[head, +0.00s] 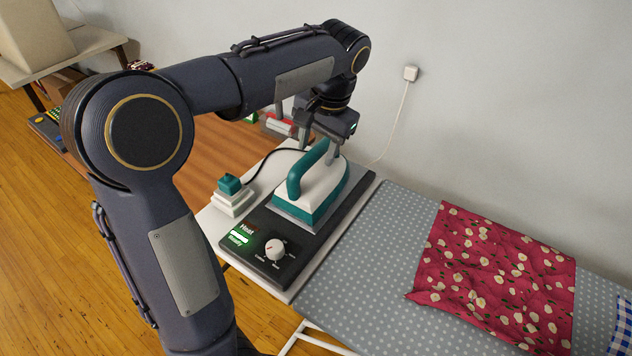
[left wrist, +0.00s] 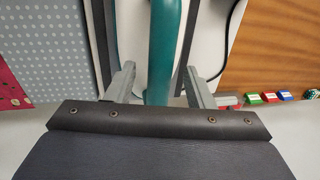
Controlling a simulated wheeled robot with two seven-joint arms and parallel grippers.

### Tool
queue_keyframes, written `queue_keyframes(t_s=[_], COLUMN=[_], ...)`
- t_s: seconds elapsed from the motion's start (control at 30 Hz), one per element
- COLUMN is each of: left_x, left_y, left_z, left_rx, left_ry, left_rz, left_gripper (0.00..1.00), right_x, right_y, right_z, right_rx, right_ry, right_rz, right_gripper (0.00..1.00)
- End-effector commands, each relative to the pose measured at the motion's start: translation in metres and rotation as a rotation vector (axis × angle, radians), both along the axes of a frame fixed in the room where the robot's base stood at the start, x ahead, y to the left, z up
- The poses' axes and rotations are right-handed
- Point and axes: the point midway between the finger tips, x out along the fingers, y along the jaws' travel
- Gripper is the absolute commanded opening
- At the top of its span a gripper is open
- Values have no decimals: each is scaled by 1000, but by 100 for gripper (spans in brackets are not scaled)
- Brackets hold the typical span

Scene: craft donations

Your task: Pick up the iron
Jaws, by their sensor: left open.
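The iron (head: 322,203) is white and teal with a teal handle (head: 306,170). It sits on a black heating base (head: 268,241) with a dial and a lit green display. My left gripper (head: 320,148) is above the far end of the iron, with its fingers pointing down. In the left wrist view my left gripper (left wrist: 160,85) is open, with one finger on each side of the teal handle (left wrist: 163,45). I see a gap between the handle and each finger, so it is not gripped. My right gripper is not in view.
A grey dotted ironing board (head: 375,265) with a red floral cloth (head: 490,275) lies to the right. A teal-topped white block (head: 232,195) with a black cord stands left of the base. A wall socket (head: 411,73) with a white cord is behind. A wooden table (head: 215,160) is at left.

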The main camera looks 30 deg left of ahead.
Motion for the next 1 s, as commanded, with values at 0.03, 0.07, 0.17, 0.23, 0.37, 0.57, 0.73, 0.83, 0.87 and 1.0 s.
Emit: queue_keyframes(t_s=[0.03, 0.07, 0.17, 0.23, 0.37, 0.57, 0.73, 0.83, 0.87, 1.0], left_x=[-1, 0, 0, 0, 0, 0, 0, 0, 0, 0], left_y=[2, 3, 4, 4, 4, 4, 4, 4, 4, 4], left_z=[-9, -12, -20, -21, -21, -21, -21, -19, -19, -19], left_rx=[0, 0, -1, -1, -1, -1, -1, -1, -1, -1], left_ry=[3, 2, 1, 0, -1, -1, -1, -5, -5, -5], left_rz=[1, 0, 0, 0, 0, 0, 0, 0, 0, 0], left_gripper=[48, 48, 48, 48, 48, 30, 7, 0, 0, 0], right_x=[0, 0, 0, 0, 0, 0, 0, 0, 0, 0], right_y=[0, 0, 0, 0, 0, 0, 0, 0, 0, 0], right_z=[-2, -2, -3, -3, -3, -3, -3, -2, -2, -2], right_rx=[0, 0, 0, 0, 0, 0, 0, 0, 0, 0], right_ry=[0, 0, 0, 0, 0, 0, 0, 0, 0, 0], right_rz=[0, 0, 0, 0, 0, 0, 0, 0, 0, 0], right_gripper=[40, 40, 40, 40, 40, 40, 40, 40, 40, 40])
